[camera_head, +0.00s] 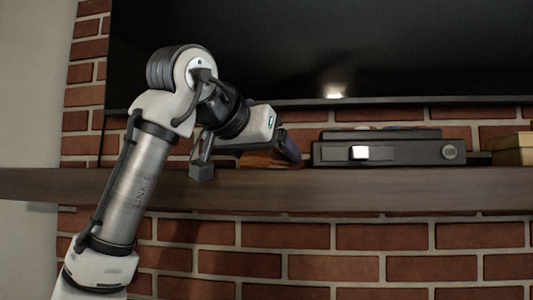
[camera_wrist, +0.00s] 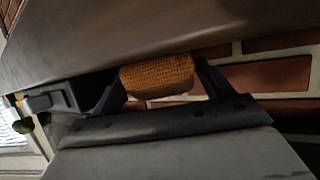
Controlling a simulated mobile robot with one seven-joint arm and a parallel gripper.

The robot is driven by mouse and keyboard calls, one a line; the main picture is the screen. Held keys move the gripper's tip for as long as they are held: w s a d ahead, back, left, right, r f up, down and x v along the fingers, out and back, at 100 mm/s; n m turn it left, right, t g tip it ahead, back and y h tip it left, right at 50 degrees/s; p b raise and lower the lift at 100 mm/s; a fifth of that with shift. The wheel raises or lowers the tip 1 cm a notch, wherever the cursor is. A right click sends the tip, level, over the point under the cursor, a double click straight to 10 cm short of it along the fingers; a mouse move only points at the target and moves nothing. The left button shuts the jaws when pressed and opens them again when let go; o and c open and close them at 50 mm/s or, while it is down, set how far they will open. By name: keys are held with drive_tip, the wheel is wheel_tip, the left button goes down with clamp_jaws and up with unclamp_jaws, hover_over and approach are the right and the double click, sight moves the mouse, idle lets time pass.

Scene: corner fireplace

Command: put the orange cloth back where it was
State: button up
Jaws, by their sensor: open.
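The orange cloth (camera_head: 262,160) is on the wooden shelf, left of the black box, and is partly hidden behind my gripper. In the wrist view it is a folded, coarse-woven bundle (camera_wrist: 157,75) between my two fingers. My gripper (camera_head: 284,150) is low over the shelf and tilted down to the right. In the wrist view my gripper (camera_wrist: 160,80) is open, with one finger on each side of the cloth. I cannot tell whether either finger touches it.
The wooden shelf (camera_head: 380,190) runs along a brick wall. A black box (camera_head: 400,153) with a white part on its front stands right of my gripper. A tan box (camera_head: 513,150) is at the far right. A large dark screen (camera_head: 400,50) hangs close above.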

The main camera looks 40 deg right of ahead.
drive_tip(key=b+v, duration=0.3)
drive_tip(key=v, duration=0.9)
drive_tip(key=shift+r, duration=0.15)
